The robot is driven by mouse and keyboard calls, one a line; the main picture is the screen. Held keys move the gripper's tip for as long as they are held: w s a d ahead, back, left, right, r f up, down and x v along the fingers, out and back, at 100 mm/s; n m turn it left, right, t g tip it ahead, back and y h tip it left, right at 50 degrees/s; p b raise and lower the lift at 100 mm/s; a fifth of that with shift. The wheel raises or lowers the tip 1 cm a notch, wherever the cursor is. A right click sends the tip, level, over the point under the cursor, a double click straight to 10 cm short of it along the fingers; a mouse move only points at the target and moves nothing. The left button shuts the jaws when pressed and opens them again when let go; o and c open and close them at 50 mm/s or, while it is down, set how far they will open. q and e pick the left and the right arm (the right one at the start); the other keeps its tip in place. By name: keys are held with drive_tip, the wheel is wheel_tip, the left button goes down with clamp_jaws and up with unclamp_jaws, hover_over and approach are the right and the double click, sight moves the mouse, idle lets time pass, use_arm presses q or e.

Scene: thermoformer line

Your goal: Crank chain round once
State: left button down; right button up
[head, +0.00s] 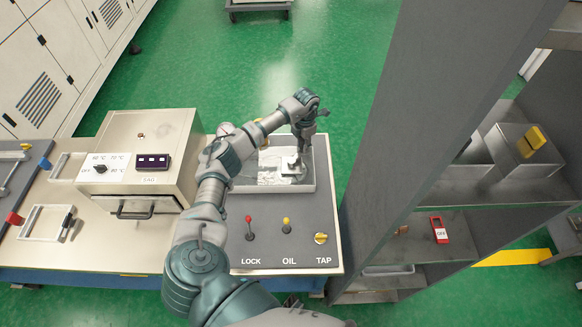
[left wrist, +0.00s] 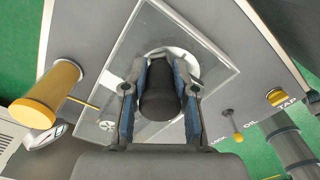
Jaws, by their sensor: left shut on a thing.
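My left gripper (head: 301,146) reaches over the grey panel at the end of the bench. In the left wrist view its two fingers (left wrist: 160,88) are shut on a black crank handle (left wrist: 160,100), one on each side. A pale round disc (left wrist: 186,62) shows behind the handle, over a clear window. In the head view the framed window (head: 262,182) shows a bright metallic surface; the chain itself I cannot make out. The handle is hidden by the gripper there. My right gripper is not in view.
The panel has a red LOCK lever (head: 249,222), a yellow OIL lever (head: 286,224) and a yellow TAP knob (head: 321,238). A control box (head: 145,155) is at left; a tall grey shelf (head: 420,130) stands close at right.

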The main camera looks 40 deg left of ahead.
use_arm(q)
drive_tip(key=shift+s+d+f, duration=0.15)
drive_tip(key=shift+f, duration=0.05)
drive_tip(key=shift+s+d+r+p, duration=0.1)
drive_tip(key=shift+s+d+p, duration=0.05)
drive_tip(key=shift+d+p, duration=0.55)
drive_tip(key=shift+d, duration=0.3)
drive_tip(key=shift+s, duration=0.1)
drive_tip(key=shift+s+d+p, duration=0.2)
drive_tip(key=shift+d+p, duration=0.2)
drive_tip(key=shift+s+d+p, duration=0.3)
drive_tip(key=shift+s+d, duration=0.05)
drive_tip(key=shift+d, duration=0.15)
